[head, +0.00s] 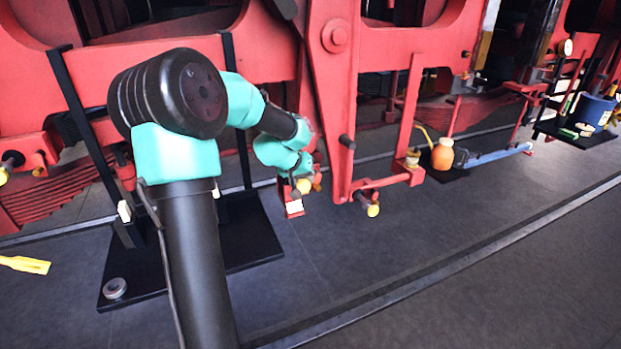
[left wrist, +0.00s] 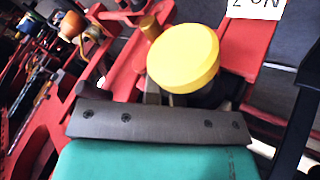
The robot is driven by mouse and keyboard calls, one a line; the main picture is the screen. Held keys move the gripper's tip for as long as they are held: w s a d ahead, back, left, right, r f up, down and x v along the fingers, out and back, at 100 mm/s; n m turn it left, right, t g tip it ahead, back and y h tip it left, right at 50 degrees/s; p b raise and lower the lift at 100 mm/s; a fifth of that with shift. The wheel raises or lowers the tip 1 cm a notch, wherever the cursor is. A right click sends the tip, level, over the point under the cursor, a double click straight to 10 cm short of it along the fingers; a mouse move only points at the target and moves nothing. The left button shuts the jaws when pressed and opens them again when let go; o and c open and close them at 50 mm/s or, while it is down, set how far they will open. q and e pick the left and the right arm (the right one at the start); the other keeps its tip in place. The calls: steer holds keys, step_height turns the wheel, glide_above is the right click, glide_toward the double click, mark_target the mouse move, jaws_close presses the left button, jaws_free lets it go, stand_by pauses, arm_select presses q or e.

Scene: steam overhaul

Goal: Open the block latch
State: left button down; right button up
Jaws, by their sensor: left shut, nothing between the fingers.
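My left gripper (head: 298,178) is low in front of the red frame in the head view, beside a small red block with a white label (head: 294,207). A yellow round knob (head: 304,186) shows at its tip. In the left wrist view, a large yellow round knob (left wrist: 184,57) stands just beyond my gripper (left wrist: 185,99) and hides much of the fingertips. The gripper is shut with nothing held; whether it touches the knob I cannot tell. A white label (left wrist: 257,8) with upside-down lettering lies behind the knob. Which part is the block latch is unclear. My right gripper is not in view.
Another yellow-ended knob (head: 373,210) sits on the red linkage (head: 337,110) to the right. An orange jug (head: 442,154) and a blue bucket (head: 594,112) stand farther right. A black plate (head: 243,232) lies below my arm. The grey floor in front is largely clear.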

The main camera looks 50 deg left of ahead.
arm_select(q)
steer(key=shift+s+d+f, duration=0.1)
steer(key=shift+s+f, duration=0.05)
steer(key=shift+f, duration=0.4)
steer(key=shift+s+d+f, duration=0.1)
steer(key=shift+s+f, duration=0.05)
steer(key=shift+f, duration=0.4)
steer(key=shift+w+d+r, duration=0.1)
steer(key=shift+w+r, duration=0.15)
steer(key=shift+r, duration=0.75)
steer(key=shift+w+d+r, duration=0.1)
steer(key=shift+w+r, duration=0.15)
steer(key=shift+r, duration=0.75)
steer(key=shift+a+r, duration=0.1)
steer(key=shift+r, duration=0.05)
steer(key=shift+w+r, duration=0.2)
steer(key=shift+r, duration=1.05)
steer(key=shift+w+r, duration=0.2)
steer(key=shift+r, duration=1)
